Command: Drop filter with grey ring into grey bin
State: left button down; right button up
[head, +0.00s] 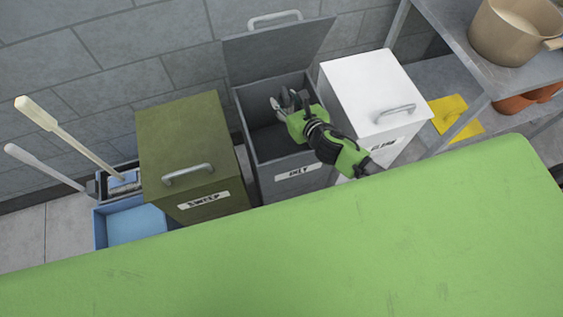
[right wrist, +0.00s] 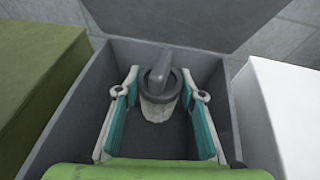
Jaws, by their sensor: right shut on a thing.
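The grey bin (head: 290,178) stands open between an olive bin and a white bin, its lid (head: 278,50) tilted up at the back. My right gripper (head: 284,102) is over the bin's opening. In the right wrist view, the filter with the grey ring (right wrist: 159,86) is between the teal-padded fingers of my right gripper (right wrist: 161,78). It has a dark grey ring and bar and a pale, rough body below. The gripper is shut on it, and the bin's dark inside shows around it. My left gripper is not in view.
The olive bin (head: 188,140) and the white bin (head: 362,85) are closed, with handles on their lids. A green surface (head: 330,250) fills the front. A metal shelf with a pot (head: 512,35) is at right.

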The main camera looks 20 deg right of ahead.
jog(key=shift+r, duration=0.1)
jog(key=o, duration=1.2)
jog(key=v, duration=1.2)
